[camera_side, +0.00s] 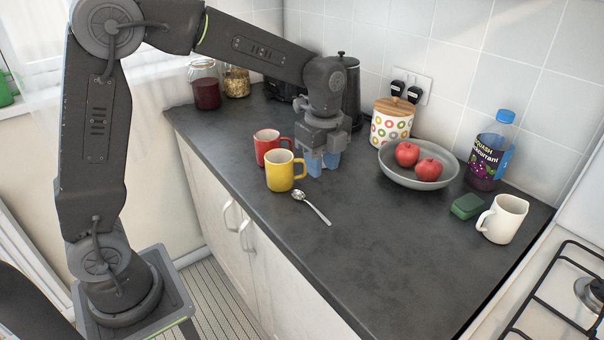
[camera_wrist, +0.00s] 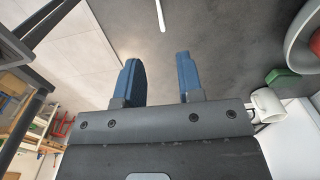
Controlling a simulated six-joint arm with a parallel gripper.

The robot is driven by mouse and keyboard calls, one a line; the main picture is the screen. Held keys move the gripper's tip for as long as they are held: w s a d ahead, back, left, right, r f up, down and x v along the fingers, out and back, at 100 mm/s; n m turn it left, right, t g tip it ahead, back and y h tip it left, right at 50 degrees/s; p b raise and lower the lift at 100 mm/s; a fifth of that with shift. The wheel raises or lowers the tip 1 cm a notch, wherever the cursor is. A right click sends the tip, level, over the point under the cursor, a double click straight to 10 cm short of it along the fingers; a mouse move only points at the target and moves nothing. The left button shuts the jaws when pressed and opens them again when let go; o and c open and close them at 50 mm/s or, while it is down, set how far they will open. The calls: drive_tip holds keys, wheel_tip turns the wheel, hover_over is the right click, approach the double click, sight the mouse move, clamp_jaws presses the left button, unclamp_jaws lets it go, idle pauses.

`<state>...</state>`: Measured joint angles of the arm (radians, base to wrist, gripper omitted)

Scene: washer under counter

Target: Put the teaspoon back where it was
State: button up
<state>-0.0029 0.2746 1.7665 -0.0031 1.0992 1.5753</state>
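The teaspoon (camera_side: 313,206) lies on the dark counter, in front of the yellow mug and to its right, with its bowl toward the mug. In the wrist view the teaspoon (camera_wrist: 161,15) shows in part at the top edge, beyond the fingertips and between them. My gripper (camera_side: 323,163) hangs just above the counter, behind the yellow mug and to its right. Its two blue fingers are apart with nothing between them, as the wrist view also shows (camera_wrist: 160,70).
A yellow mug (camera_side: 280,172) and a red mug (camera_side: 268,148) stand left of my gripper. To the right are a grey bowl (camera_side: 420,180) with red apples, a green sponge (camera_side: 467,206), a white jug (camera_side: 505,220) and a squash bottle (camera_side: 487,160). The front middle of the counter is clear.

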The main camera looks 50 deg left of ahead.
drive_tip(key=s+r+n+t, duration=0.2)
drive_tip(key=s+r+n, duration=0.1)
drive_tip(key=s+n, duration=0.6)
drive_tip(key=s+r+n+t, duration=0.3)
drive_tip(key=s+n, duration=0.6)
drive_tip(key=s, duration=0.3)
drive_tip(key=shift+r+t, duration=0.15)
drive_tip(key=shift+t, duration=0.15)
